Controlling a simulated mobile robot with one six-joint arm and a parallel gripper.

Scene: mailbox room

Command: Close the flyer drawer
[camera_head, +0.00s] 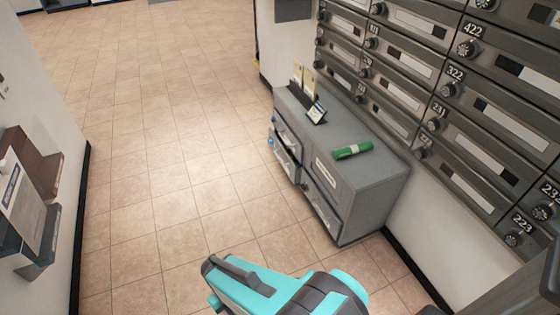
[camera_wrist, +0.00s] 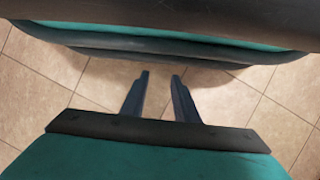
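A low grey cabinet (camera_head: 375,185) stands against the wall under the mailboxes in the head view. A drawer (camera_head: 285,147) at the left part of its front appears pulled out, with its front standing off the cabinet. Another front at the lower right (camera_head: 322,209) also seems to stand out or tilt a little. The labels are too small to read, so I cannot tell which is the flyer drawer. The cabinet does not show there.
On the cabinet lie a green roll (camera_head: 353,150) and a small card holder (camera_head: 316,112). Numbered mailboxes (camera_head: 420,75) cover the wall above. A wall-mounted unit (camera_head: 28,215) stands out at the left. The tiled floor (camera_head: 165,150) between is clear. My arm fills the bottom middle.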

